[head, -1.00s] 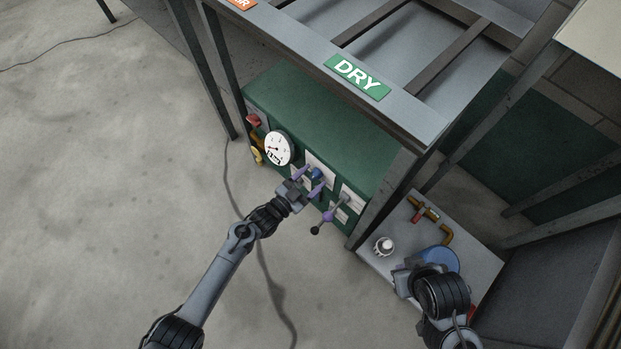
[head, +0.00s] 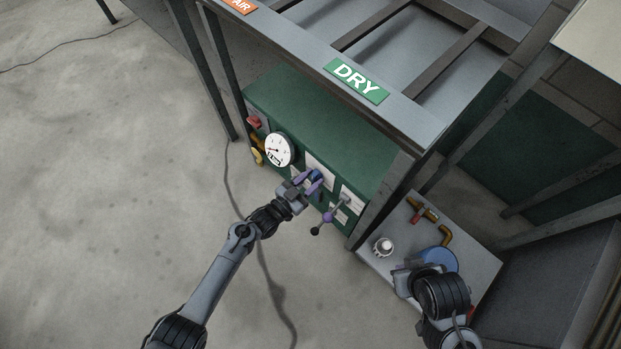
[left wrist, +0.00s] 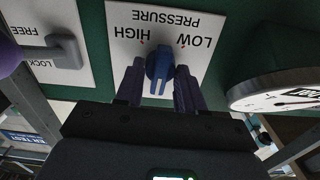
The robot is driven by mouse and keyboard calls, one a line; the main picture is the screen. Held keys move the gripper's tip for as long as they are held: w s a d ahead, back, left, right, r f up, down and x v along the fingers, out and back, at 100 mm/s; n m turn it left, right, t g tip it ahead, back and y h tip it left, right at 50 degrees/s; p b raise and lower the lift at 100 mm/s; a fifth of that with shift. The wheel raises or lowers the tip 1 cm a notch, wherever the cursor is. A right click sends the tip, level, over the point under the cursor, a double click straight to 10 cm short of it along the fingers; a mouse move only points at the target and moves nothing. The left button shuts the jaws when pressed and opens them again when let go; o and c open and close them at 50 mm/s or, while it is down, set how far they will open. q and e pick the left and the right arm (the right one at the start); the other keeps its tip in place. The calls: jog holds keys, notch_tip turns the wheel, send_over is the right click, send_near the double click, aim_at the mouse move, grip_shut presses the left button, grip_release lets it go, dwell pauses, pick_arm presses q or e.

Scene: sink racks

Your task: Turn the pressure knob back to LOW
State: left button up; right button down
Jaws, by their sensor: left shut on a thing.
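The blue pressure knob (left wrist: 159,68) is on a white plate (left wrist: 205,22) marked HIGH, LOW and PRESSURE, upside down in the left wrist view. The knob's upper end lies between the two words; I cannot tell its exact setting. The knob also shows in the head view (head: 317,175) on the green panel's front. My left gripper (head: 309,182) is shut on the knob, with a purple finger on each side, as the left wrist view (left wrist: 158,85) shows. My right gripper (head: 418,275) is at the lower right by a blue round thing; its fingers are not clear.
A round white gauge (head: 280,150) is beside the pressure plate. On the other side, a lever (head: 324,222) sticks out near a FREE/LOCK plate (left wrist: 22,65). A rack with a DRY sign (head: 356,80) overhangs the green box (head: 330,115). The floor at left is mostly clear.

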pick_arm(q)
jog(key=n+p, duration=0.1)
jog(key=n, duration=0.1)
jog(key=shift+r+n, duration=0.1)
jog(key=shift+n, duration=0.3)
jog(key=n, duration=0.3)
jog(key=shift+n+p, duration=0.3)
jog(key=shift+p, duration=0.05)
jog(key=n, duration=0.3)
jog(key=shift+w+n+p, duration=0.1)
jog(key=shift+n+p, duration=0.2)
jog(key=shift+p, duration=0.05)
jog(key=n, duration=0.3)
jog(key=shift+n, duration=0.3)
jog(key=n, duration=0.3)
jog(key=shift+n+p, duration=0.3)
jog(key=shift+p, duration=0.05)
jog(key=n, duration=0.3)
jog(key=shift+a+f+n, duration=0.1)
jog(key=shift+f+n, duration=0.1)
jog(key=shift+n, duration=0.1)
jog(key=n, duration=0.4)
jog(key=shift+n, duration=1.4)
